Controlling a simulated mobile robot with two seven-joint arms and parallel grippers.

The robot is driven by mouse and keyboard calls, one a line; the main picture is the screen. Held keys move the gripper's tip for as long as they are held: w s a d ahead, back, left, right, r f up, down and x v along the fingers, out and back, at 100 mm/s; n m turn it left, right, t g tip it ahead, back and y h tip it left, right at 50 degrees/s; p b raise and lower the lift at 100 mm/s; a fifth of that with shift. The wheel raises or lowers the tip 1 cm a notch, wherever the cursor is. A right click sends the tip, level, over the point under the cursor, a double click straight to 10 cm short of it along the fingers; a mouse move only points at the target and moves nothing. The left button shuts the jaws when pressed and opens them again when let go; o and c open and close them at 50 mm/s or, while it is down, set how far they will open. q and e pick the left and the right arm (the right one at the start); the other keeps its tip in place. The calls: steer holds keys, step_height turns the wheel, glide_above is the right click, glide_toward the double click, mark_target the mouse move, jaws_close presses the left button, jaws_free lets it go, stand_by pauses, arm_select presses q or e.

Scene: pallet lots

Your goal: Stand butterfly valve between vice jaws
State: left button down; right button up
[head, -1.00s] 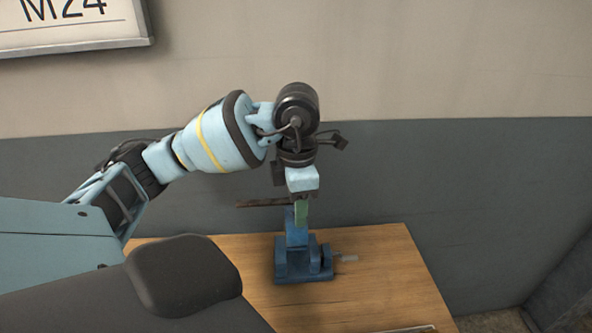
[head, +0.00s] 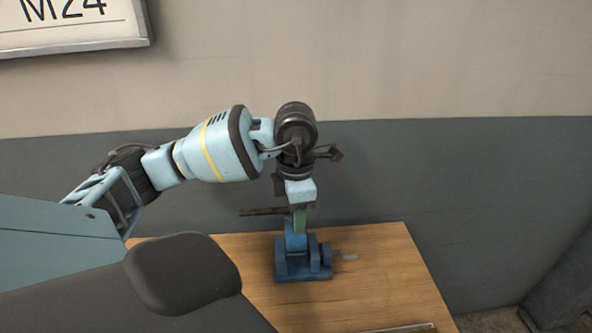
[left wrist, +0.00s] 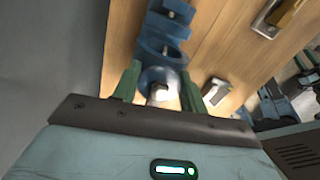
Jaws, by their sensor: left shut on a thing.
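My left gripper (head: 300,220) points down, its green fingers shut on the blue butterfly valve (head: 294,236). The valve is upright, just above or between the jaws of the blue vice (head: 303,271); whether it touches them I cannot tell. In the left wrist view, the green fingers stand on both sides of the valve's round blue top (left wrist: 158,77), with a bright metal piece in its middle. Blue vice parts (left wrist: 172,29) show beyond it. A thin dark bar at the left of the fingers in the head view is unclear. My right gripper is not in view.
The vice stands on a wooden table (head: 375,270), with a grey wall close behind. A flat tray edge (head: 405,328) shows at the front. The table right of the vice is mostly clear.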

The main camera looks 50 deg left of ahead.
arm_select(q)
steer(key=shift+f, duration=0.2)
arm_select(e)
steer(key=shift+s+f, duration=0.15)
arm_select(q)
steer(key=c, duration=0.8)
jaws_free()
steer(key=shift+r, duration=0.6)
step_height(320, 180, up, 11)
steer(key=p, duration=0.2)
steer(key=shift+r, duration=0.2)
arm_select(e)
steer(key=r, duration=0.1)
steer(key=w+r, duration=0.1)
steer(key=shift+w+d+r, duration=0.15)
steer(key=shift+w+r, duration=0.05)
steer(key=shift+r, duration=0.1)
